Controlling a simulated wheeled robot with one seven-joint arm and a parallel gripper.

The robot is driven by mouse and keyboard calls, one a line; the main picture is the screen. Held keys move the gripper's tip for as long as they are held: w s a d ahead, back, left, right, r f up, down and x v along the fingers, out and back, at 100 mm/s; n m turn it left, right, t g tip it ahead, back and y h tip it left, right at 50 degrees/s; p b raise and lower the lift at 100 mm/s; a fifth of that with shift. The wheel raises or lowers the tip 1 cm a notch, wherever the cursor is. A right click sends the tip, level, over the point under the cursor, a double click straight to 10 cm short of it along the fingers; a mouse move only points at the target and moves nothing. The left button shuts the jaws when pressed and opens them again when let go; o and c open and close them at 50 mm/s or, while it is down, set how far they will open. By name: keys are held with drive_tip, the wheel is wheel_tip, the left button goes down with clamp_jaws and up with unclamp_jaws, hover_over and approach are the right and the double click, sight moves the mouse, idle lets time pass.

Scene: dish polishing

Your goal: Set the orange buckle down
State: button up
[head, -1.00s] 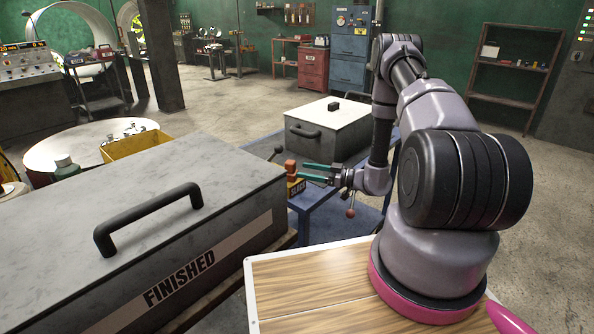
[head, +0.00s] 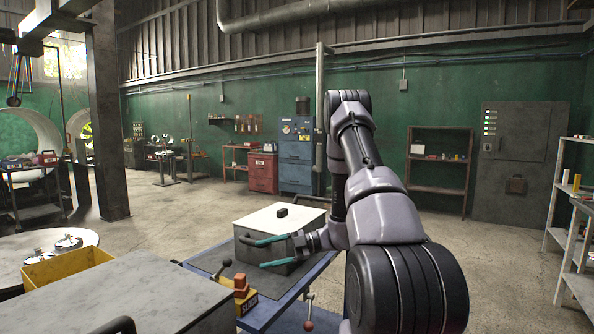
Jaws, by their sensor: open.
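The orange buckle (head: 241,284) is a small blocky piece. It appears to rest upright on a yellow block with dark lettering (head: 247,302), at the near edge of the blue table. My gripper (head: 259,254) has two teal fingers spread apart with nothing between them. It points left, above and slightly right of the buckle in the picture, in front of the pale lidded box. A clear gap shows between the fingers and the buckle. The underside of the buckle is too small to make out.
A pale lidded box (head: 290,225) with a black handle stands on the blue table (head: 285,300). A large grey chest (head: 120,290) fills the lower left, beside a yellow bin (head: 68,266). Open floor lies beyond.

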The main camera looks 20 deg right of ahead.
drive_tip(key=s+a+r+n+g+h, duration=0.25)
drive_tip(key=s+r+n, duration=0.35)
drive_tip(key=r+n, duration=0.4)
drive_tip(key=s+a+r+n+g+h, duration=0.2)
drive_tip(key=s+r+n+h, duration=0.4)
drive_tip(key=n, duration=0.6)
drive_tip(key=s+d+r+n+t+h, duration=0.2)
drive_tip(key=s+r+n+t, duration=0.2)
drive_tip(key=r+n, duration=0.3)
drive_tip(key=s+d+r+n+t+h, duration=0.2)
drive_tip(key=s+r+n, duration=0.5)
drive_tip(key=n, duration=0.7)
drive_tip(key=shift+s+d+t+h, duration=0.2)
drive_tip(key=shift+t+h, duration=0.45)
drive_tip(key=shift+t, duration=0.5)
